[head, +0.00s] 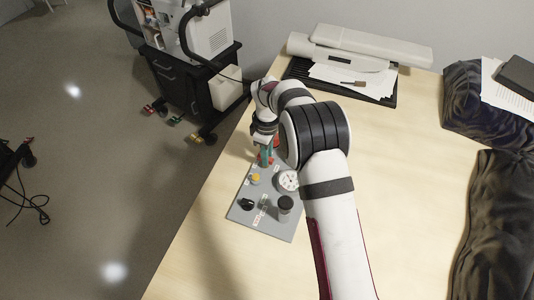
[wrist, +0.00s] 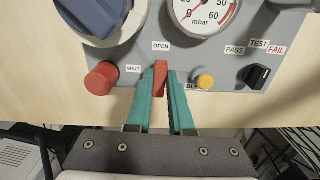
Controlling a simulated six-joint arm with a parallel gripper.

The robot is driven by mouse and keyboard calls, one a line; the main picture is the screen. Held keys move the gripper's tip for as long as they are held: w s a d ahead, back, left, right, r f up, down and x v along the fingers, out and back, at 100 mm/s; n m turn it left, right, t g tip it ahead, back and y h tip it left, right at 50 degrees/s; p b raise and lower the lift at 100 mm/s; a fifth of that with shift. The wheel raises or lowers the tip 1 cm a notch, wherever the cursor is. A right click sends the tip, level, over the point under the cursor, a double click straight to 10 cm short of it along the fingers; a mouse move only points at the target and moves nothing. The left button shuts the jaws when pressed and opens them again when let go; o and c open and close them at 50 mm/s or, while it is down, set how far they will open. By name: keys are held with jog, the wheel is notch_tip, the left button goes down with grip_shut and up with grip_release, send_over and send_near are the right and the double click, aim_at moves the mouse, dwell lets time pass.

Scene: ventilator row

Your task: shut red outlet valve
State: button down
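The red outlet valve lever (wrist: 160,72) stands on the grey panel (wrist: 210,70) in the wrist view. It is just below the OPEN label, with the SHUT label to its left. My gripper (wrist: 160,80) has its two teal fingers on either side of the lever, with no clear gap between them and it. The fingers hide the lever's sides and part of its lower end. In the head view my gripper (head: 266,158) reaches down at the far end of the panel (head: 280,229), and my arm and wrist hide most of the valve.
A red round knob (wrist: 101,78) is close left of my fingers, and a yellow knob (wrist: 203,82) is close right. A black switch (wrist: 258,76), a pressure gauge (wrist: 203,12) and a large blue knob (wrist: 93,12) are also near.

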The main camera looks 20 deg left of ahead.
jog(key=shift+m, duration=0.3)
jog(key=m, duration=0.3)
jog(key=shift+s, duration=0.1)
jog(key=m, duration=0.5)
jog(key=shift+a, duration=0.15)
jog(key=m, duration=0.4)
jog(key=shift+s+a+m, duration=0.1)
jog(key=shift+m, duration=0.2)
jog(key=shift+a+m, duration=0.1)
jog(key=shift+m, duration=2)
jog(key=c, duration=0.8)
grip_release()
